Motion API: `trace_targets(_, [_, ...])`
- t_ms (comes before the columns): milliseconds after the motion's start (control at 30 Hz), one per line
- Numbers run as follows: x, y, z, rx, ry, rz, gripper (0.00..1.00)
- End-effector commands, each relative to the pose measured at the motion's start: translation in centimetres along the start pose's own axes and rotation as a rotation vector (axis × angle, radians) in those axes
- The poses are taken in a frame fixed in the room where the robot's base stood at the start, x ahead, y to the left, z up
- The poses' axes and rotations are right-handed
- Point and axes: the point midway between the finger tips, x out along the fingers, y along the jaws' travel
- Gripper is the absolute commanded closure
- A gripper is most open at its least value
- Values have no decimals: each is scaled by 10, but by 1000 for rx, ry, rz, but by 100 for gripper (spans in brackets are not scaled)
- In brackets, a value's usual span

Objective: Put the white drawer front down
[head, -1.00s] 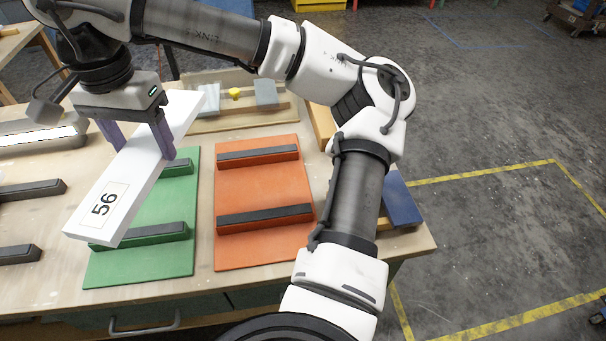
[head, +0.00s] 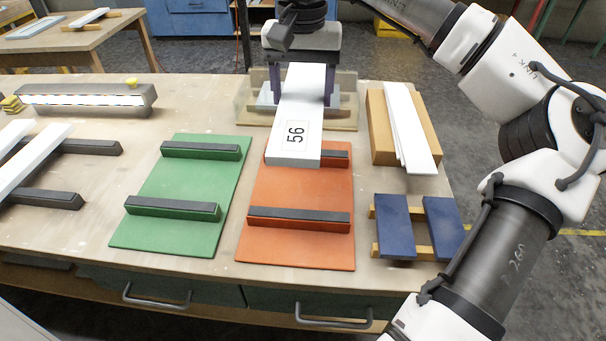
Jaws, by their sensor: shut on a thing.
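The white drawer front (head: 296,112) is a long white board with a label reading 56 on its near end. My gripper (head: 298,88) is shut on it toward its far end, with a finger on each side. The board covers part of the far black-topped bar of the orange padded board (head: 296,192). I cannot tell whether it touches that bar or hangs above it. The near bar of the orange board is bare. The green padded board (head: 180,184), with two black-topped bars, lies to the left and is empty.
Dark padded bars (head: 50,200) at the left carry white boards (head: 36,158). White strips (head: 410,128) lie on a wooden block at the right, above blue blocks (head: 393,222). A grey fixture (head: 90,98) stands at the back left. A wooden tray (head: 345,108) lies behind the orange board.

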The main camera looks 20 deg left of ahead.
Motion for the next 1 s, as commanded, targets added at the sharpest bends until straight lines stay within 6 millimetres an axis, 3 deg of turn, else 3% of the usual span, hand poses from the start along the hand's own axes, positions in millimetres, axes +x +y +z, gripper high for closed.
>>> trace_targets(100, [33,0,1,0,-4,0,67])
trace_targets(400, [108,0,1,1,-3,0,67])
trace_targets(1000, [174,0,1,2,-1,-1,67])
